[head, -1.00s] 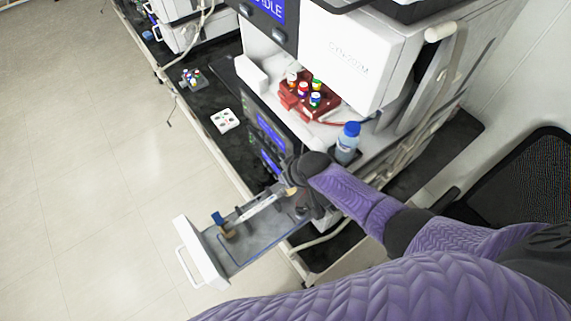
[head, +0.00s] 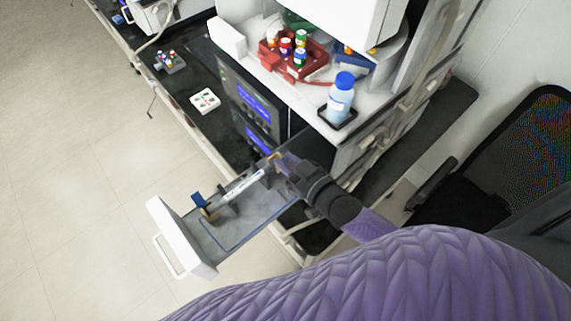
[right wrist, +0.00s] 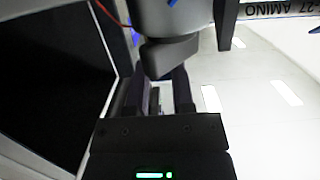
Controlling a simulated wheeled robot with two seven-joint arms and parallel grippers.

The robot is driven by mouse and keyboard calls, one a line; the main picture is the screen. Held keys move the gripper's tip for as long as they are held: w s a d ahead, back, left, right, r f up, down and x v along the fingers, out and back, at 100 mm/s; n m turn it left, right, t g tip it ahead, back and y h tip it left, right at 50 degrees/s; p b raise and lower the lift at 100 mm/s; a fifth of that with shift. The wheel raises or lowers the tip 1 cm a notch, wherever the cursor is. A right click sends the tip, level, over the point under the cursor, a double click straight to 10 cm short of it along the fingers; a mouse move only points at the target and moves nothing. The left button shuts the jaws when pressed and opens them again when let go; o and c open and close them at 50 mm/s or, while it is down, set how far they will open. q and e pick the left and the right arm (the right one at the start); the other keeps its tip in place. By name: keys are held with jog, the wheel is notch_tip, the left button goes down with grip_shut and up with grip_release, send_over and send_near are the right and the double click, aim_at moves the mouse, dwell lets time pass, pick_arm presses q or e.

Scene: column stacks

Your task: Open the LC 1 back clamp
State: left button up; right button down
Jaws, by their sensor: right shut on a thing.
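An open drawer (head: 262,213) sticks out of the instrument, with a white front and a handle. A white column (head: 243,185) lies along it. The front clamp (head: 205,208), with a blue lever standing up, is near the drawer front. My right gripper (head: 281,162) is at the column's inner end, where the back clamp is mostly hidden. In the right wrist view, the gripper (right wrist: 160,92) is shut on a dark grey part of the back clamp (right wrist: 168,52). The column (right wrist: 280,10), with its printed label, shows at the top right. My left gripper is not in view.
A red vial rack (head: 283,64) and a blue-capped bottle (head: 341,97) stand on the instrument above. A small white tray (head: 205,101) lies on the black bench. A black chair (head: 510,165) stands at the right. The floor at left is clear.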

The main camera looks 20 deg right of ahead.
jog(key=shift+s+d+f+t+y+b, duration=0.15)
jog(key=shift+f+t+y+b, duration=0.1)
jog(key=shift+t+b, duration=0.45)
jog(key=shift+s+a+f+t+y+b, duration=0.15)
jog(key=shift+t+b, duration=0.25)
jog(key=shift+b, duration=0.45)
jog(key=shift+d, duration=0.1)
jog(key=shift+c, duration=2.4)
grip_release()
jog(key=v, duration=1)
